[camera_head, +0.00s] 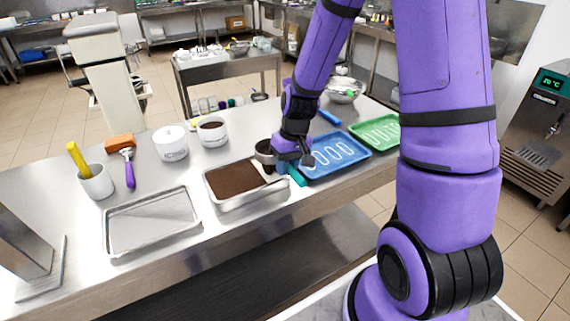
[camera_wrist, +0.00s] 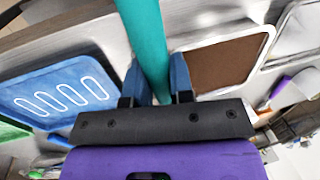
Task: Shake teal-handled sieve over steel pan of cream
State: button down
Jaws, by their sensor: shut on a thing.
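The steel pan (camera_head: 213,203) sits on the steel table, filled with an even brown layer; no white cream shows. It also shows at the right of the wrist view (camera_wrist: 268,40). My gripper (camera_head: 291,163) is low over the table, just right of the pan's far right corner. In the wrist view its blue fingers (camera_wrist: 155,82) are shut on the teal handle (camera_wrist: 146,35), which runs up out of the frame. In the head view the handle's teal end (camera_head: 297,176) points toward the near table edge. I cannot make out the sieve's mesh head.
A blue tray (camera_head: 347,163) with white loop outlines lies right of my gripper, a green tray (camera_head: 376,131) beyond. A dark cup (camera_head: 264,150) stands behind the pan. An empty metal tray (camera_head: 150,222) is left. White pots (camera_head: 171,145) stand behind. The front table edge is clear.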

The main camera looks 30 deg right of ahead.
jog(key=w, duration=0.3)
jog(key=shift+s, duration=1.8)
dwell(1.0)
jog(key=shift+r, duration=2.55)
